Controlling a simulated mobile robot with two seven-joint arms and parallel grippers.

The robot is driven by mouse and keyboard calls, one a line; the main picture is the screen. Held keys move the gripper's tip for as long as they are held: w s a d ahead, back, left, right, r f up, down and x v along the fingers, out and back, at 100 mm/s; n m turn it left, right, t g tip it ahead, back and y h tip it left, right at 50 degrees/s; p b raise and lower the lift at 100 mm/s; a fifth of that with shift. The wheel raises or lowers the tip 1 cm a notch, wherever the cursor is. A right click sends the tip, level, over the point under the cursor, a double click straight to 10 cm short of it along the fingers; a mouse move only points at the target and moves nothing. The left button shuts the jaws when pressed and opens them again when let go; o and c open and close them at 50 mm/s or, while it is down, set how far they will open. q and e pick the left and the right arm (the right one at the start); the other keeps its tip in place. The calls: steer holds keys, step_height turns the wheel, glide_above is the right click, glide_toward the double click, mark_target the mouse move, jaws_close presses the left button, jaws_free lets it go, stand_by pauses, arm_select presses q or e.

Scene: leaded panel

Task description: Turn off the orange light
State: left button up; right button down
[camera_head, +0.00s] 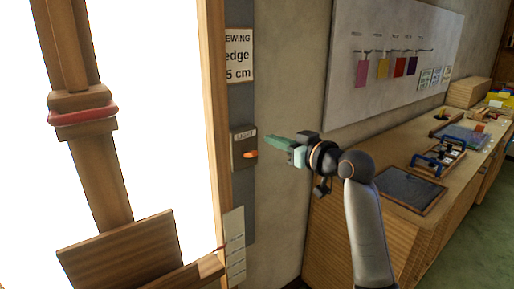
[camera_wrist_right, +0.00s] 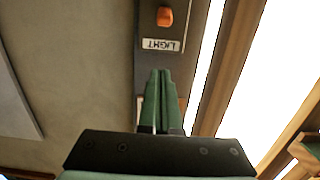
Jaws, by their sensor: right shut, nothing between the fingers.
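An orange light switch (camera_head: 250,154) sits on a dark box (camera_head: 238,140) labelled "LIGHT", fixed to a grey strip beside a bright, lit panel (camera_head: 150,120). In the right wrist view the orange switch (camera_wrist_right: 165,16) is near the top edge, above the label, which appears upside down. My right gripper (camera_head: 270,139) has green fingers, shut and empty, pointing left toward the box and just right of it. In the wrist view its fingertips (camera_wrist_right: 160,72) lie just below the label; I cannot tell whether they touch the box. My left gripper is not in view.
A wooden frame (camera_head: 215,120) edges the lit panel, with a wooden post wrapped by a red band (camera_head: 84,114) in front. A sign (camera_head: 239,56) hangs above the box. At right, a wooden bench (camera_head: 400,220) carries a dark mat (camera_head: 409,190) and blue-handled tools (camera_head: 438,160).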

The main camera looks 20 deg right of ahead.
steer(key=p, duration=0.1)
glide_above(251, 154)
steer(key=w, duration=0.1)
steer(key=shift+w+d+f, duration=0.15)
steer(key=shift+d+f, duration=0.2)
steer(key=f, duration=0.1)
steer(key=s, duration=0.1)
steer(key=f, duration=0.1)
steer(key=shift+s+d+f, duration=0.15)
steer(key=shift+d+f, duration=0.15)
steer(key=shift+s+d+f, duration=0.1)
steer(key=shift+s+f, duration=0.15)
steer(key=shift+f, duration=0.35)
